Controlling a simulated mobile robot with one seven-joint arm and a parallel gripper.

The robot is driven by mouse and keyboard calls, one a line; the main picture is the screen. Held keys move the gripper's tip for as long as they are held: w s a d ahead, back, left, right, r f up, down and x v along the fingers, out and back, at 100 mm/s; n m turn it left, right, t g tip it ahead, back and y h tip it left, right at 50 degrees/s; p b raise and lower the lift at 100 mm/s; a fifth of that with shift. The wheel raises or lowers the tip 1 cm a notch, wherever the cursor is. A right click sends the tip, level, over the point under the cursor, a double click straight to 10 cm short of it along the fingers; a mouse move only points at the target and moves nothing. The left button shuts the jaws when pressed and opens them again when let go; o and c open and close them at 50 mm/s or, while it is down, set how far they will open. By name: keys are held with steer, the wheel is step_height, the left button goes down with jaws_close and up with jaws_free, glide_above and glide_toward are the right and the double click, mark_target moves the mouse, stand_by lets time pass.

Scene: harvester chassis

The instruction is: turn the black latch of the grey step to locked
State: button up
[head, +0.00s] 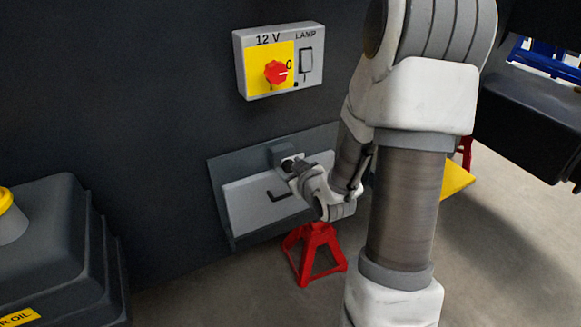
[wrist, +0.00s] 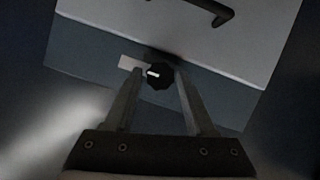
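The grey step (head: 254,208) is a light folded panel in a darker frame on the dark chassis wall, with a black handle (head: 278,195). The step's pale face also fills the top of the wrist view (wrist: 160,25). The black latch (wrist: 159,75) is a round knob with a white pointer mark, lying roughly sideways in the wrist view, beside a small pale label. My gripper (wrist: 158,72) has a finger on each side of the knob, with a small gap at the left; contact at the right is unclear.
A control box (head: 279,60) with a red rotary switch on yellow and a lamp switch is above the step. A red jack stand (head: 315,255) stands on the floor below. A dark oil container (head: 50,245) is at left. My arm blocks the view at right.

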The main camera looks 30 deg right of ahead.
jaws_close()
steer(key=shift+d+f+m+t+y+p, duration=0.1)
steer(key=shift+d+m+t+y+p, duration=0.15)
steer(key=shift+m+y+p, duration=1.45)
steer(key=shift+d+f+m+t+y+p, duration=0.1)
steer(key=shift+m+t+y+p, duration=0.55)
steer(key=shift+m+p, duration=1.85)
steer(key=shift+d+f+m+y+p, duration=0.1)
steer(key=shift+d+m+y+p, duration=0.1)
steer(key=shift+m+y+p, duration=1.65)
steer(key=shift+m, duration=0.45)
